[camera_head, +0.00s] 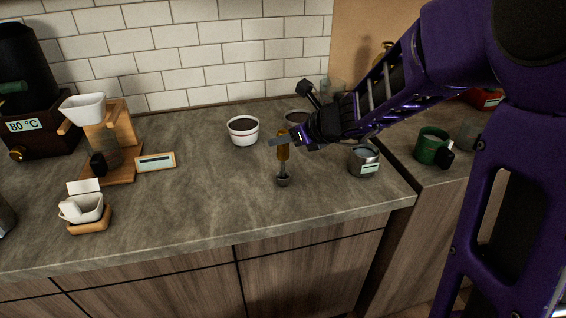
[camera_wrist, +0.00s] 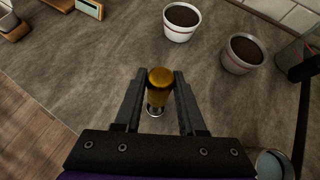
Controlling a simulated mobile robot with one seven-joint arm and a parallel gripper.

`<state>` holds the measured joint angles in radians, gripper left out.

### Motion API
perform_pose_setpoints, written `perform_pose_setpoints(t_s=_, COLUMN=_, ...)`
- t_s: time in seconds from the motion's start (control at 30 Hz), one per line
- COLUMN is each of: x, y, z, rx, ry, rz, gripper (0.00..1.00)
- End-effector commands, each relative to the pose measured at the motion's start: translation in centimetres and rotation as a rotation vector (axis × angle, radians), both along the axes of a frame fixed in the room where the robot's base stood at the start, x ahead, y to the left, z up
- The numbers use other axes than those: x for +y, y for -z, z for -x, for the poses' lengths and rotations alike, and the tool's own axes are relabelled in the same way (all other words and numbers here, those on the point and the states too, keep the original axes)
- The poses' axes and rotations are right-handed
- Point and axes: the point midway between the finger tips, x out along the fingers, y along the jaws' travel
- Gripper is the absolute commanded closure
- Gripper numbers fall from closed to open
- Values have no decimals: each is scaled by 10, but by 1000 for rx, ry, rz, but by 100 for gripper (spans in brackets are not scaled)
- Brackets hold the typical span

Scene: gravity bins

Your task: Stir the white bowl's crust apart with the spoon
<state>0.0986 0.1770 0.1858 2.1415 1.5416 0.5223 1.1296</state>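The white bowl (camera_head: 243,139) stands on the counter in the middle of the head view, filled with something dark brown. It also shows at the top of the wrist view (camera_wrist: 181,34). My gripper (camera_head: 284,140) is to the right of the bowl and nearer the front edge. Its fingers (camera_wrist: 160,88) are closed on the amber handle of the spoon (camera_head: 283,154). The spoon (camera_wrist: 160,78) hangs upright with its metal end down, apart from the bowl. I cannot tell whether that end touches the counter.
A second, greyer bowl (camera_wrist: 241,64) with dark contents stands right of the white one, partly behind my gripper in the head view. A metal cup (camera_head: 364,161) stands at right. A dripper stand (camera_head: 122,140) and label (camera_head: 156,162) are at left. The front-middle counter is clear.

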Motion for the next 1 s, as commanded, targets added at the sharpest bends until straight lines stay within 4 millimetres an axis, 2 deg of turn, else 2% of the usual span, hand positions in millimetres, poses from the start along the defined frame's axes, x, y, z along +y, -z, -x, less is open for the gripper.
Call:
perform_pose_setpoints(t_s=0.03, x=0, y=0, z=0, rx=0, ry=0, rz=0, gripper=83)
perform_pose_setpoints(t_s=0.13, x=0, y=0, z=0, rx=0, ry=0, rz=0, gripper=100)
perform_pose_setpoints(t_s=0.47, x=0, y=-2, z=0, rx=0, ry=0, rz=0, gripper=100)
perform_pose_setpoints(t_s=1.0, x=0, y=-21, z=0, rx=-1, ry=0, rz=-1, gripper=100)
